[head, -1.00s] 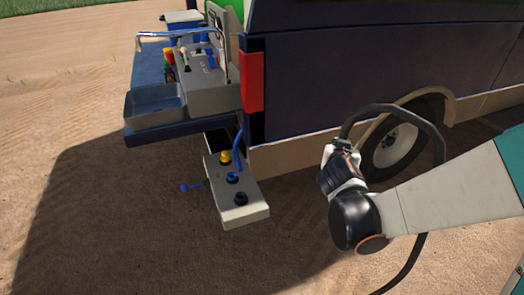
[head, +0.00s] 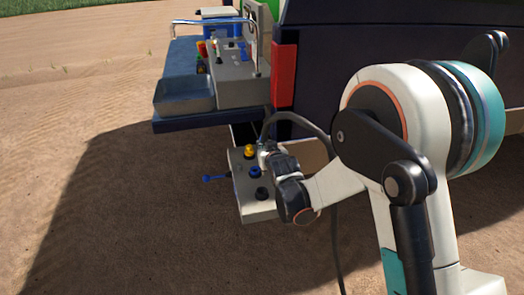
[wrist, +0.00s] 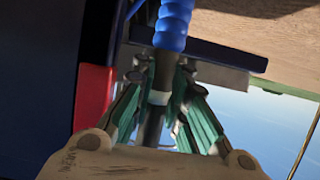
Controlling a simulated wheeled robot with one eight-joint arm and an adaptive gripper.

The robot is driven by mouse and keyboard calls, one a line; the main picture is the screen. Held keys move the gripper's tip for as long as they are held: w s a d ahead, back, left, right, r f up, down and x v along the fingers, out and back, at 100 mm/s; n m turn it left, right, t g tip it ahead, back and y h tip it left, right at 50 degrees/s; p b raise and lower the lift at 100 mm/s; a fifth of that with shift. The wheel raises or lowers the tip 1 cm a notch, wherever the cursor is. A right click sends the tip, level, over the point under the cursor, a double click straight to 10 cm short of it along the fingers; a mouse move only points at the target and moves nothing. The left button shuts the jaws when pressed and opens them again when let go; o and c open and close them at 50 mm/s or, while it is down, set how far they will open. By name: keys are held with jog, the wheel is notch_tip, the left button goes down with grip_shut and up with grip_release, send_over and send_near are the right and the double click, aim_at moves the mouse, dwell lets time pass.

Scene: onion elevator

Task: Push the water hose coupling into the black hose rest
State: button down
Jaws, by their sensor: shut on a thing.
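The water hose is a ribbed blue tube (wrist: 172,25) in the wrist view. Below it, a dark coupling with a pale band (wrist: 158,97) runs between my teal fingers. My gripper (wrist: 161,76) is shut on the coupling. The box carries a yellow fitting (head: 249,150), a blue fitting (head: 255,171) and a black socket, the likely hose rest (head: 261,193), nearest the front. The coupling's lower end cannot be made out.
The pale control box (head: 247,208) has a blue lever (head: 214,178) on its left. Above it are a metal tray (head: 184,95) and a blue platform (head: 205,119). The vehicle's red light (head: 284,75) is close to my gripper. Bare soil lies in front.

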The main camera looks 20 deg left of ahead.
jog(key=shift+s+a+f, duration=0.1)
jog(key=shift+a+f, duration=0.25)
jog(key=shift+a, duration=0.15)
jog(key=b, duration=0.3)
send_over(263, 173)
jog(key=shift+w+a+f, duration=0.1)
jog(key=shift+w+f, duration=0.05)
jog(key=shift+f, duration=0.65)
jog(key=shift+w+a+f, duration=0.15)
jog(key=shift+f, duration=0.7)
jog(key=shift+w+a+f, duration=0.1)
jog(key=shift+w+f, duration=0.05)
jog(key=shift+f, duration=3.9)
jog(key=c, duration=1.5)
grip_release()
